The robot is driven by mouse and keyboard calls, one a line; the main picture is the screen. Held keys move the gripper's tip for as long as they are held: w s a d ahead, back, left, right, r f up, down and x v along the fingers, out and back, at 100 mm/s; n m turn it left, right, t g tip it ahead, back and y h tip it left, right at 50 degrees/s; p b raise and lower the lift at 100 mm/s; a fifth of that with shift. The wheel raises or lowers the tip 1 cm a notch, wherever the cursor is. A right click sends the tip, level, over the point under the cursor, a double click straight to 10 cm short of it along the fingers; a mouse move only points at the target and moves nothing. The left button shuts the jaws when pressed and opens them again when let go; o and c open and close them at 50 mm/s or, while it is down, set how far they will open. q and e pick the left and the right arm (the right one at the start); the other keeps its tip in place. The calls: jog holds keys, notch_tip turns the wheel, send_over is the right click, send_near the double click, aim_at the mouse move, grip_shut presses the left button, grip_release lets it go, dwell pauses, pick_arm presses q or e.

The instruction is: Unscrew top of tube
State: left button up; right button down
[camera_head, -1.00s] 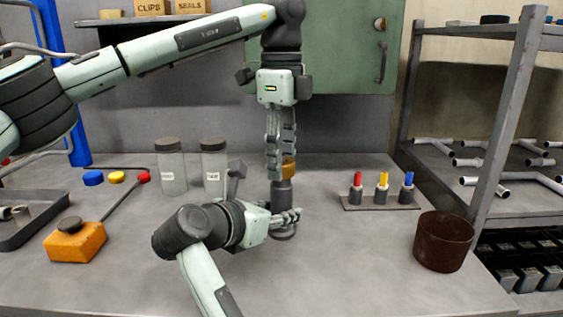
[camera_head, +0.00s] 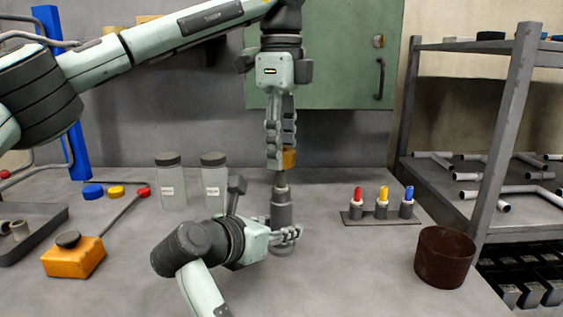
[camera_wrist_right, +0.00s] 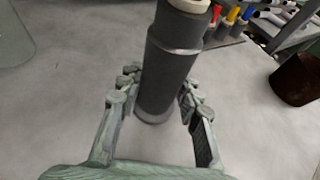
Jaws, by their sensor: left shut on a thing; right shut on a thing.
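A dark grey tube (camera_head: 281,212) stands upright on the bench, with a pale neck at its upper end. My right gripper (camera_head: 286,235) is shut around its lower body from the left. The right wrist view shows the tube (camera_wrist_right: 168,65) between the fingers of the right gripper (camera_wrist_right: 158,95), with a pale ring at its upper end. My left gripper (camera_head: 280,160) points straight down above the tube, shut on the orange-yellow top (camera_head: 289,158), which its fingers partly hide. A narrow grey piece shows between the top and the tube's neck; I cannot tell whether they touch.
Two clear jars (camera_head: 214,185) stand behind left. A rack (camera_head: 352,219) with red, yellow and blue-tipped pieces and a dark red-brown bin (camera_head: 444,258) are right. An orange block (camera_head: 74,258) lies front left. Bench around the tube is mostly clear.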

jog(key=c, duration=1)
grip_release()
